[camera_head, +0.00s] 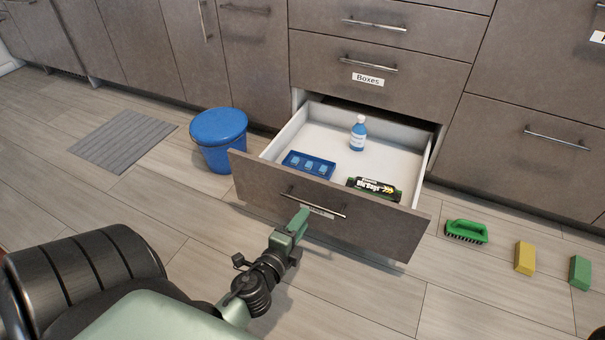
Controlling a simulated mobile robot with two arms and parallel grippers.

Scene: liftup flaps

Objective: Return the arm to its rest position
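My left arm comes in from the lower left, and its green gripper (301,217) is in front of the open bottom drawer (335,222). The fingertips are close to the drawer's front, just under the left part of its handle (312,201). I cannot tell whether they touch it, nor whether the fingers are open or shut. My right gripper does not show; a dark part at the lower right corner is unclear.
The drawer holds a blue bottle (358,134), a blue tray (308,165) and a dark-green pack (374,189). A blue bin (219,138) stands left. A green brush (466,232), yellow sponge (525,258) and green sponge (580,272) lie right. A grey mat (123,141) lies far left.

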